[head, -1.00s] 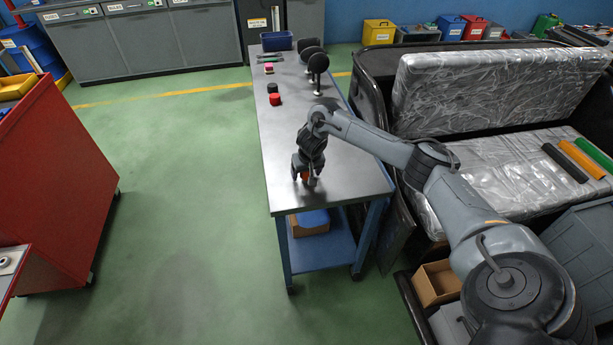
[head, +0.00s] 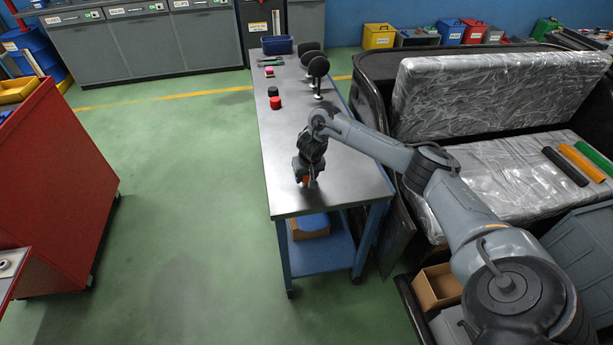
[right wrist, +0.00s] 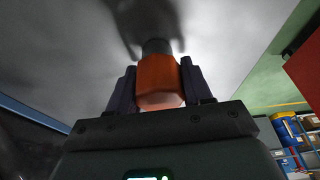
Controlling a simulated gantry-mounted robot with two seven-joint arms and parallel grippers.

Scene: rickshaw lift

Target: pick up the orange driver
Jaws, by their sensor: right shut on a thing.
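The orange driver (right wrist: 157,78) shows in the right wrist view between the two fingers of my right gripper (right wrist: 158,88). Its body is orange, with a dark grey part at the far end and a paler near end. My right gripper is shut on it. In the head view the right gripper (head: 308,180) points down over the near end of the metal workbench (head: 330,192), and only a small bit of the orange driver (head: 306,179) shows there. I cannot tell whether the driver touches the bench top. My left gripper is in neither view.
Red and black round pieces (head: 275,102) lie farther along the bench, near round black mirrors (head: 318,67) on stands. A blue bin (head: 277,45) stands at the far end. A rickshaw seat (head: 500,175) with rolls on it is to the right. Open green floor lies left.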

